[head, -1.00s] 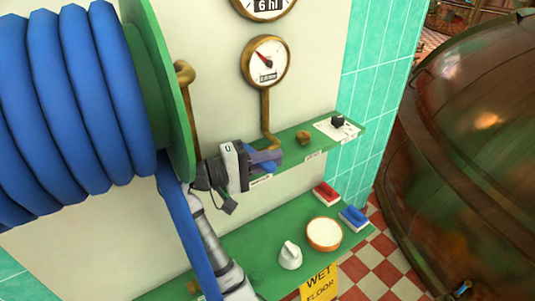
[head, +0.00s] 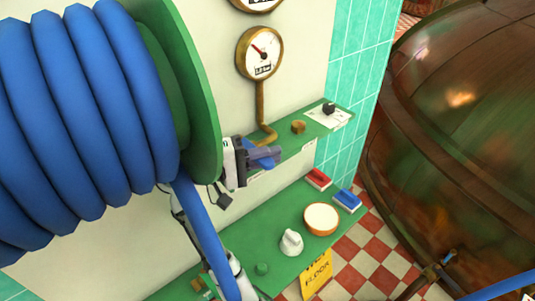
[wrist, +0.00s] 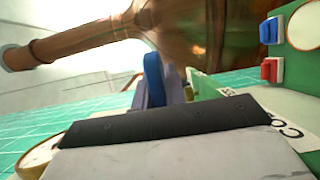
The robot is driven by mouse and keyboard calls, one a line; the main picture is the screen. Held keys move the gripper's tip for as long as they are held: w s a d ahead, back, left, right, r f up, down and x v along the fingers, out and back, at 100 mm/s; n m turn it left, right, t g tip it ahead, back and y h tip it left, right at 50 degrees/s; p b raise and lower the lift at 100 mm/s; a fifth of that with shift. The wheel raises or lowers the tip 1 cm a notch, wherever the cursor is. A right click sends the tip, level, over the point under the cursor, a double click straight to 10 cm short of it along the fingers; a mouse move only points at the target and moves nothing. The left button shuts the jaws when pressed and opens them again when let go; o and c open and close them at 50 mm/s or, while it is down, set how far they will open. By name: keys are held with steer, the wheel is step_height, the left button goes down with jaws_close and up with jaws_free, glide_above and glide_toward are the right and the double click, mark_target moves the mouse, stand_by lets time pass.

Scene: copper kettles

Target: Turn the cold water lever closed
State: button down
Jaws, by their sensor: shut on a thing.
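The blue cold water lever (wrist: 153,75) stands between my fingers in the wrist view; the fingers hide part of it. A bit of its blue shows at my gripper (head: 264,156) in the head view. My gripper is shut on the lever at the left part of the upper green shelf. A white label reading "CO" (wrist: 286,128), partly cut off, lies beside it in the wrist view. The lever's base and exact angle are hidden.
A big blue hose reel (head: 85,120) fills the left, close to my arm. A gauge (head: 260,53) and brass pipe rise behind my gripper. Below, the lower green shelf (head: 275,205) holds a white knob (head: 291,242), a round white-topped thing (head: 321,218) and red and blue brushes. A copper kettle (head: 465,150) stands right.

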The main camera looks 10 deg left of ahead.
stand_by(0.4)
steer(key=c, duration=1.4)
jaws_free()
steer(key=shift+c, duration=0.2)
steer(key=b+v, duration=0.3)
steer(key=v, duration=0.9)
steer(key=shift+s, duration=0.1)
